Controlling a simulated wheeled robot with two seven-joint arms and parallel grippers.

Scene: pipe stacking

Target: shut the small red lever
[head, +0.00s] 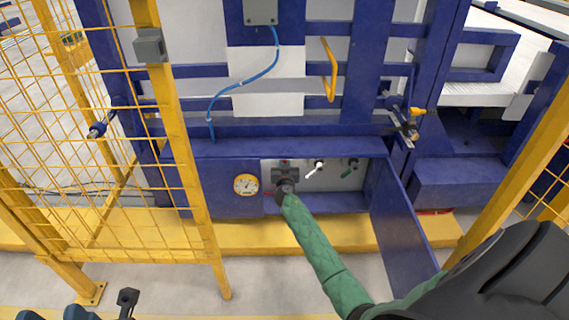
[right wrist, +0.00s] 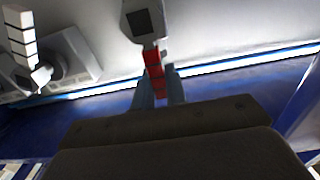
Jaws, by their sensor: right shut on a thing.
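The small red lever (right wrist: 153,62) hangs from a pale mount with a dark square in the right wrist view. My right gripper (right wrist: 160,92) has its two fingers at the lever's end, one on each side, and is shut on it. In the head view, my right gripper (head: 286,188) is at the recessed panel (head: 330,180) and hides most of the lever. A white lever (head: 315,168) and a green lever (head: 349,171) are to its right. My left gripper (head: 103,306) shows only in part at the bottom left, far from the panel; its opening is unclear.
A round gauge (head: 245,184) is left of the recess. An open blue door (head: 403,220) stands out on its right side. Yellow fence posts (head: 180,140) and mesh are at the left. A yellow handle (head: 329,70) and a blue hose (head: 243,85) are above.

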